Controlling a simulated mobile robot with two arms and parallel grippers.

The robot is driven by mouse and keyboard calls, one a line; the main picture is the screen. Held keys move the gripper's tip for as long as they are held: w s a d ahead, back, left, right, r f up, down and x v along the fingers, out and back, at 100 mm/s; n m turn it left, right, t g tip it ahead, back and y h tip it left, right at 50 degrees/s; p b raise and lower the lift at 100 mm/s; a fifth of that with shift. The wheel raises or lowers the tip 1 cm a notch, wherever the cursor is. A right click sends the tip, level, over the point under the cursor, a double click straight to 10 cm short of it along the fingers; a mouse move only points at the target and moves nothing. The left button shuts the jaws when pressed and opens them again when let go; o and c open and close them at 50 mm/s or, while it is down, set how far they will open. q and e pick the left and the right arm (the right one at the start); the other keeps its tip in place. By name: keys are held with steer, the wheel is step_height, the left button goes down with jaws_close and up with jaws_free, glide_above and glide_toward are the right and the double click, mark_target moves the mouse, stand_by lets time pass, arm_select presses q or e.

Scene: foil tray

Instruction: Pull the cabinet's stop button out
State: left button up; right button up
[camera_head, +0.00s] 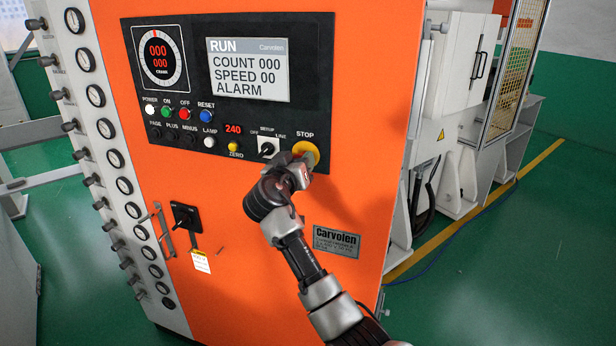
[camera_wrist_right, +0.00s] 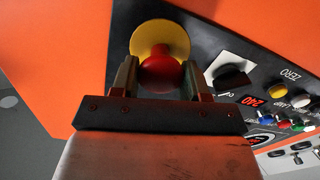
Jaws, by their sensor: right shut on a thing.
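The stop button shows in the right wrist view as a red knob (camera_wrist_right: 160,74) on a round yellow plate (camera_wrist_right: 158,40). In the head view its yellow plate (camera_head: 306,152) sits under the STOP label, and my gripper hides the red knob. The button is on the dark control panel (camera_head: 322,118) of the orange cabinet (camera_head: 360,90). My right gripper (camera_head: 300,170) is at the button; in the right wrist view its two fingers (camera_wrist_right: 160,80) stand on either side of the red knob, shut on it. My left gripper is in neither view.
A selector switch (camera_head: 267,149) and a yellow ZERO button (camera_head: 233,147) sit left of the stop button. A black rotary handle (camera_head: 186,216) is lower on the cabinet. Gauges (camera_head: 124,186) line its left side. Green floor (camera_head: 520,250) is clear at the right.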

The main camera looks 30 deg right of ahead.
steer(key=shift+f, duration=0.15)
steer(key=o, duration=1.3)
steer(key=shift+a, duration=0.1)
steer(key=shift+c, duration=0.2)
steer(key=shift+o, duration=0.2)
steer(key=shift+s+a, duration=0.1)
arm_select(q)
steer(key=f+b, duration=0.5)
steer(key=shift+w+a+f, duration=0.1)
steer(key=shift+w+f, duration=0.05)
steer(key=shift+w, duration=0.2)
arm_select(e)
steer(key=v, duration=1)
steer(key=shift+a, duration=0.3)
steer(key=shift+s, duration=0.1)
